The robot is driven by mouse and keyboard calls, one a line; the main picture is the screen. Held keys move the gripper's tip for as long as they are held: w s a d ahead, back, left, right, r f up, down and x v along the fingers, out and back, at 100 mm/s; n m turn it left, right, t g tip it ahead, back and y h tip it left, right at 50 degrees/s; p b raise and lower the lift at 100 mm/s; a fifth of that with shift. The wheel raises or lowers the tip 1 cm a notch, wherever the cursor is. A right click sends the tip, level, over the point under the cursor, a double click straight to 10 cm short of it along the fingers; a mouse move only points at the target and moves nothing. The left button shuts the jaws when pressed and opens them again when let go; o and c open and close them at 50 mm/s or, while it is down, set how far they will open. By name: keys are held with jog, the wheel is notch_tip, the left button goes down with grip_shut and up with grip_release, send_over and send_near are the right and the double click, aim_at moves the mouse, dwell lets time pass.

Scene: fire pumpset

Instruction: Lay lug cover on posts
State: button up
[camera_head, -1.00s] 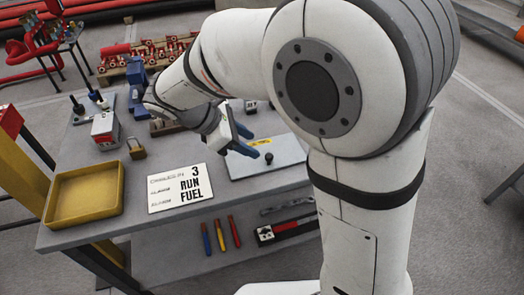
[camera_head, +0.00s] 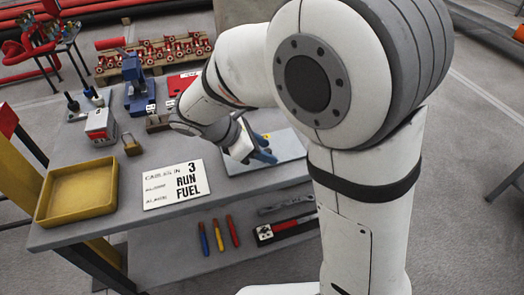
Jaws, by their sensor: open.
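My gripper (camera_head: 263,153), with blue fingertips, is open over a pale flat plate (camera_head: 235,163) on the grey table. My arm hides much of the plate and whatever stands under the fingers. No lug cover can be made out for certain. A flat red piece (camera_head: 182,83) lies at the back of the table, left of my forearm; I cannot tell what it is. The posts cannot be made out either. I see nothing held between the fingers, though they are small and partly hidden.
A yellow tray (camera_head: 113,188) and a white sign (camera_head: 155,192) lie at the table's front left. A padlock (camera_head: 131,145), a grey-and-red box (camera_head: 101,127) and a blue press (camera_head: 139,95) stand behind. Screwdriver-like tools (camera_head: 218,236) are on the lower shelf.

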grip_shut()
dwell(0.4)
